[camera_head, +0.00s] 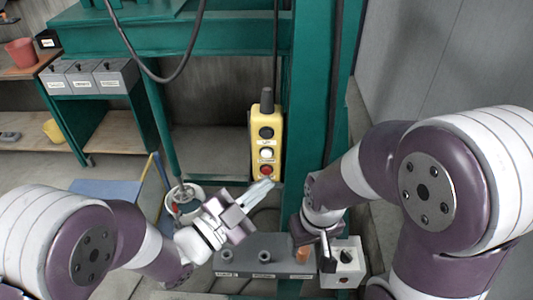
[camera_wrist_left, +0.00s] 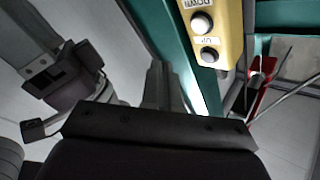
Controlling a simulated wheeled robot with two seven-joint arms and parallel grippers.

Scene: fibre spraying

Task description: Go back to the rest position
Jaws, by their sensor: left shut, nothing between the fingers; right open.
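My left gripper (camera_head: 262,188) is shut and empty, just below the yellow button box (camera_head: 265,145). Its shut fingers (camera_wrist_left: 160,85) also show in the left wrist view, with the button box (camera_wrist_left: 215,30) beyond them at the upper right. I cannot tell whether the fingertips touch the box. My right gripper (camera_head: 326,252) is open and points down at the right end of the grey holder shelf (camera_head: 245,248), in front of the green post. Part of it is hidden by its own wrist. I see nothing held in it.
A white box (camera_head: 347,263) stands beside my right gripper. A white bucket (camera_head: 183,203) is behind my left wrist. The green post (camera_head: 305,100) rises between my arms. A grey wall (camera_head: 440,60) is at the right, and shelves stand at the far left.

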